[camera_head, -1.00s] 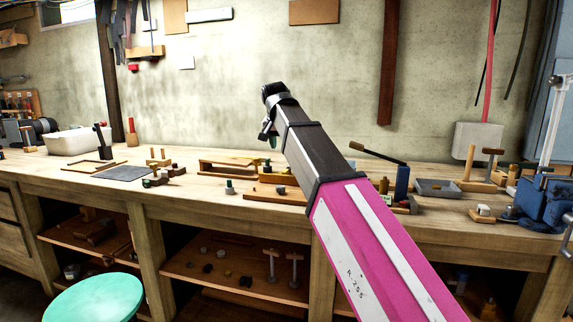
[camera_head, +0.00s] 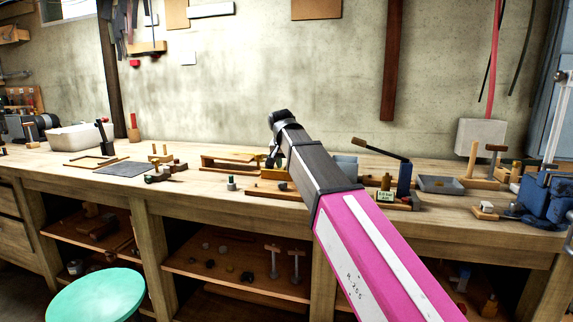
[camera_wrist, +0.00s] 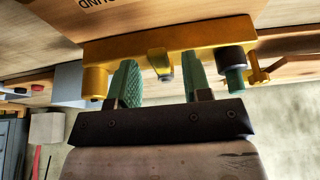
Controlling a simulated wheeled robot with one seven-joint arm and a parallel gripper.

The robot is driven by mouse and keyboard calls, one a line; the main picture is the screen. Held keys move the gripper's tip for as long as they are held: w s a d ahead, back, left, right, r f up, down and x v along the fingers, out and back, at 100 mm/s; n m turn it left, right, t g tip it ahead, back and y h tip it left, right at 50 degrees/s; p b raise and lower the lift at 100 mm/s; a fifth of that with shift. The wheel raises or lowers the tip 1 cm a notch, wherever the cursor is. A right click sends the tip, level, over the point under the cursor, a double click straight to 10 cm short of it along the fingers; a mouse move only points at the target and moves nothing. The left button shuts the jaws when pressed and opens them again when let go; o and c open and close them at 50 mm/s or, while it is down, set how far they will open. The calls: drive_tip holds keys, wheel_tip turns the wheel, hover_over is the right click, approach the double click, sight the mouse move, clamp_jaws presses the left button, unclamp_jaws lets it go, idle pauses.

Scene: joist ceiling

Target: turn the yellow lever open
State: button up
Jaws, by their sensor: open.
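In the wrist view, which looks upside down, a yellow bar-shaped fixture (camera_wrist: 205,38) spans the picture beyond my gripper (camera_wrist: 161,62). A short yellow piece with a grey end (camera_wrist: 160,62), which looks like the lever, shows between the two green fingers. The fingers are apart; I cannot tell whether either touches it. A bent yellow piece (camera_wrist: 262,72) sticks out at the fixture's right end, beside a dark round cap.
The wooden workbench (camera_head: 170,187) holds several fixtures. A blue stand with a long dark lever (camera_head: 404,180) and a grey tray (camera_head: 440,184) are to the right. A dark mat (camera_head: 122,169) lies left. A green stool (camera_head: 95,298) stands in front.

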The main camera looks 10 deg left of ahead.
clamp_jaws()
drive_tip(key=shift+d, duration=0.1)
drive_tip(key=n, duration=0.1)
drive_tip(key=d+n+y, duration=0.1)
drive_tip(key=n, duration=0.1)
drive_tip(key=shift+d, duration=0.25)
drive_tip(key=d+n+y, duration=0.1)
drive_tip(key=n, duration=0.3)
drive_tip(key=shift+w+d+y, duration=0.35)
drive_tip(key=shift+y, duration=0.05)
drive_tip(key=n, duration=0.2)
drive_tip(key=w+d+n+g+y, duration=0.1)
drive_tip(key=n, duration=0.2)
drive_tip(key=shift+w+d+n+g+y, duration=0.3)
drive_tip(key=shift+w+d+g, duration=0.05)
drive_tip(key=shift+w+g, duration=0.05)
drive_tip(key=n, duration=0.1)
drive_tip(key=w+n+g, duration=0.1)
drive_tip(key=n, duration=0.1)
drive_tip(key=w+d+n, duration=0.1)
drive_tip(key=n, duration=0.1)
drive_tip(key=shift+g+y, duration=0.4)
drive_tip(key=shift+w+n, duration=0.1)
drive_tip(key=shift+n, duration=0.2)
